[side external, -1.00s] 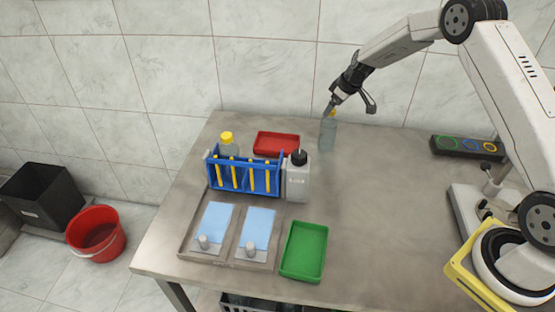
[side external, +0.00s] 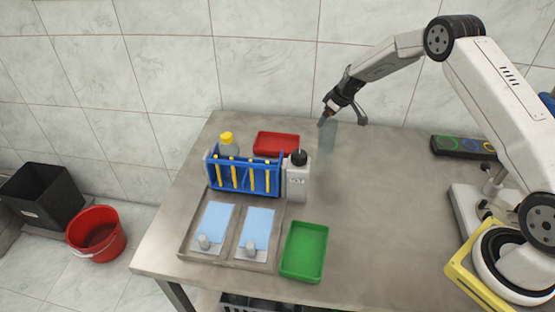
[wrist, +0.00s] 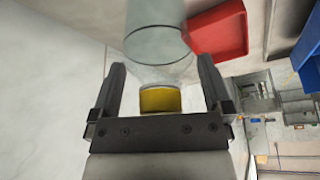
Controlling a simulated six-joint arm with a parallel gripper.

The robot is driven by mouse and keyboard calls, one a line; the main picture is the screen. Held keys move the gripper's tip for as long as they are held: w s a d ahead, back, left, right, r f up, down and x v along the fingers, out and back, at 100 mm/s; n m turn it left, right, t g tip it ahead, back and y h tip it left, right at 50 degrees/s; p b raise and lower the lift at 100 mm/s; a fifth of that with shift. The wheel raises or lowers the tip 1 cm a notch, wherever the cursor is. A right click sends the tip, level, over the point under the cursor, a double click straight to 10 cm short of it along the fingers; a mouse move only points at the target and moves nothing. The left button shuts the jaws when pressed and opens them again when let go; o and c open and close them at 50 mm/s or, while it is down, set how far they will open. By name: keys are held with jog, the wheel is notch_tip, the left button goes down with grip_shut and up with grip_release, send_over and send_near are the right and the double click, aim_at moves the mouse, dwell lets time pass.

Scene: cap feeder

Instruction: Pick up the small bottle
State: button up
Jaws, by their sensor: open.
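The small bottle is a clear, greyish bottle (side external: 328,138) with a yellow cap, standing at the back of the table. In the wrist view the bottle (wrist: 156,42) runs up from its yellow cap (wrist: 160,99). My gripper (side external: 327,118) is at the top of the bottle in the side view, tilted down from the right. In the wrist view my gripper (wrist: 160,64) is open, with one finger on each side of the bottle's cap and shoulder. Gaps show between the fingers and the cap. The cap is hidden in the side view.
A red tray (side external: 277,143) lies left of the bottle. A green tray (side external: 304,251) is at the front.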

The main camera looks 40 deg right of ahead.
grip_shut()
jog(key=shift+r, duration=0.15)
dwell(0.4)
jog(key=shift+r, duration=0.85)
jog(key=s+a+r, duration=0.3)
jog(key=s+r, duration=0.8)
jog(key=s, duration=0.2)
jog(key=shift+s, duration=0.35)
